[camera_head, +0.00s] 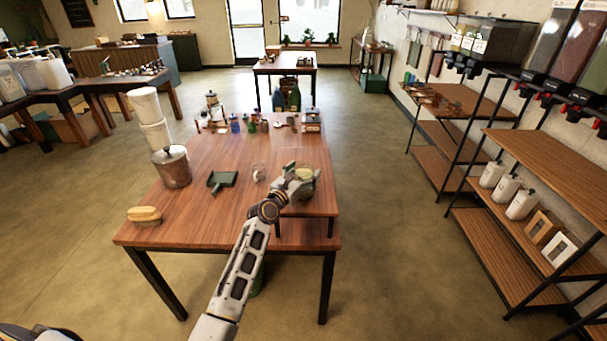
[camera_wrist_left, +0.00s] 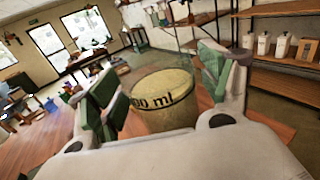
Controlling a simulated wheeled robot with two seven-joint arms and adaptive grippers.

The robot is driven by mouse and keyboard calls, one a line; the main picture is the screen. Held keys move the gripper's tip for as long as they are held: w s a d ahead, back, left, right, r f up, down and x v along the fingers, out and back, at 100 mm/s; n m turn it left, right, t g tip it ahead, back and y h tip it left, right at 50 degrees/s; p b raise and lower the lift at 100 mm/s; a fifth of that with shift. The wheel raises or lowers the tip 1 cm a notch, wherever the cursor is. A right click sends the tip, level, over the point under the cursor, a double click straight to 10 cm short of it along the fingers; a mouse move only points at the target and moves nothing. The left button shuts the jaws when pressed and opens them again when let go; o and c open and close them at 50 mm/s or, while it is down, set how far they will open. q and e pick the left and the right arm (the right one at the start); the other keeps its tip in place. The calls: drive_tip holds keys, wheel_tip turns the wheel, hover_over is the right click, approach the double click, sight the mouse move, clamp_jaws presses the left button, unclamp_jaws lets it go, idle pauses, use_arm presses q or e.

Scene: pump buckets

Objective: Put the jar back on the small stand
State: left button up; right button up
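The yellowish jar (camera_wrist_left: 163,103), with dark "00 ml" lettering, is between the two fingers of my left gripper (camera_wrist_left: 160,80) in the left wrist view. In the head view the jar's pale round top (camera_head: 306,173) shows just beyond my left gripper (camera_head: 297,178). The fingers flank the jar closely; whether both press on it I cannot tell. The small wooden stand (camera_head: 318,208) is at the right side of the table, under the gripper and jar. The jar's underside is hidden, so contact with the stand cannot be told. My right gripper is not in view.
Several bottles crowd the back. The table's front middle is clear. Shelves (camera_head: 545,165) stand right.

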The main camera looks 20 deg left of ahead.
use_arm(q)
drive_tip(key=shift+r, duration=0.15)
drive_tip(key=v, duration=1.2)
idle(0.7)
